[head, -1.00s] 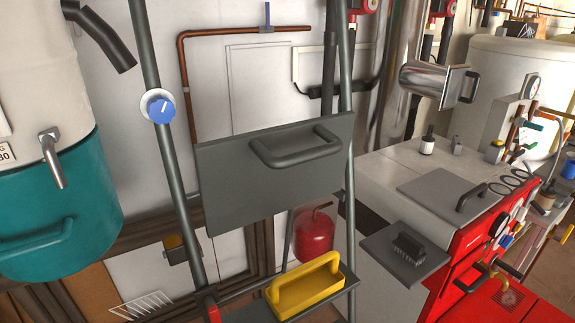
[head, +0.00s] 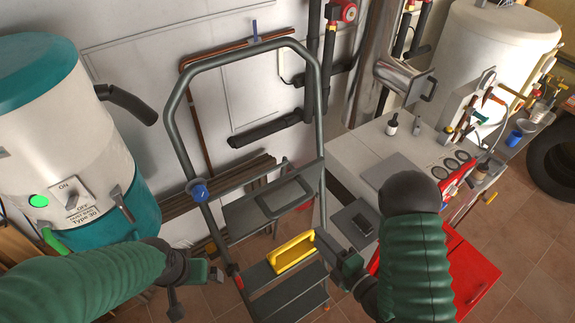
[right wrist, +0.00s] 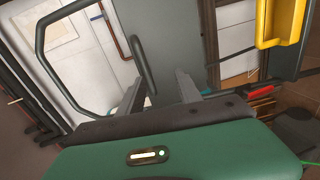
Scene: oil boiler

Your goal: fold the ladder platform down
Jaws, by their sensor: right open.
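The ladder (head: 180,135) stands in the middle of the head view. My right gripper (head: 322,240) is open and empty at the ladder's right side, below the platform. In the right wrist view, its two fingers (right wrist: 162,88) are apart, with the grey platform panel (right wrist: 170,35) beyond them and the handle (right wrist: 140,60) near the left finger. My left gripper (head: 217,273) is left of the ladder's lower steps; its jaw opening is unclear.
A yellow handled object (head: 290,252) is at the ladder's lower step, close to my right gripper. A blue knob (head: 198,190) is on the left rail. A white and teal tank (head: 75,140) stands left. A red boiler (head: 465,265) with a pale top stands right.

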